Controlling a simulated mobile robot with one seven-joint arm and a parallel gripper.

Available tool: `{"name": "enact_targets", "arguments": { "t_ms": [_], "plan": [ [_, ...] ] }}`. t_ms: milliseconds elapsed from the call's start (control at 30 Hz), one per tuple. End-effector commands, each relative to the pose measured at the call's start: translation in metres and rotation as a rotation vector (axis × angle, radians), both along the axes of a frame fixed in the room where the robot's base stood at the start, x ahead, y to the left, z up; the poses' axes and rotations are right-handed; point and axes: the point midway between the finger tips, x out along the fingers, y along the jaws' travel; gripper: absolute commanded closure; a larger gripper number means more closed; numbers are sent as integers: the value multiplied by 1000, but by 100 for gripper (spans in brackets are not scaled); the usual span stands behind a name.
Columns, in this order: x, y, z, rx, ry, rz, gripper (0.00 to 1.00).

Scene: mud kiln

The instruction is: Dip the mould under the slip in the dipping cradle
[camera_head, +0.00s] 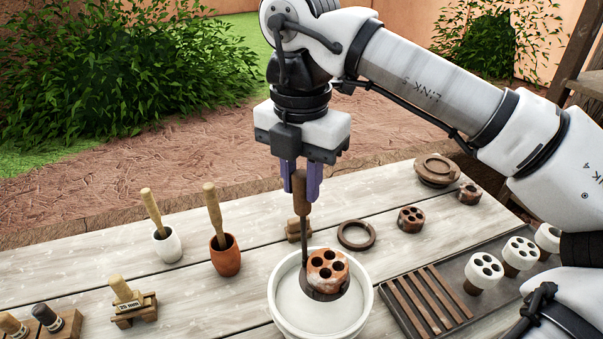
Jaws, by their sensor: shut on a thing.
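My gripper (301,190) is shut on the wooden handle (301,200) of the dipping cradle, above a white tub (369,303). The cradle's thin dark rod (305,243) runs down from the handle into the tub's mouth. The mould (342,270), a reddish-brown block with several round holes in its top, sits at the rod's lower end, within the tub's rim. Its top is bare of slip. Pale slip (298,304) shows around and in front of it. I cannot tell whether the mould's underside touches the slip. The cradle's lower part is mostly hidden.
A rack (463,318) with slats and white-coated moulds (487,268) stands right. Brown moulds (411,217), a dark ring (356,234) and a round wooden piece (437,169) lie behind. White (168,246) and terracotta (226,258) pots with wooden-handled tools and stamps (126,293) stand left.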

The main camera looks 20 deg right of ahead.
Motion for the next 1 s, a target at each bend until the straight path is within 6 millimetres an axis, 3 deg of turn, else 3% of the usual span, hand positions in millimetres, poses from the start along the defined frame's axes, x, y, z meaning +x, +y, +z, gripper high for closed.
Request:
{"name": "enact_targets", "arguments": {
  "t_ms": [1000],
  "plan": [
    [-5, 7, 1, 0, 0, 1, 100]
  ]
}}
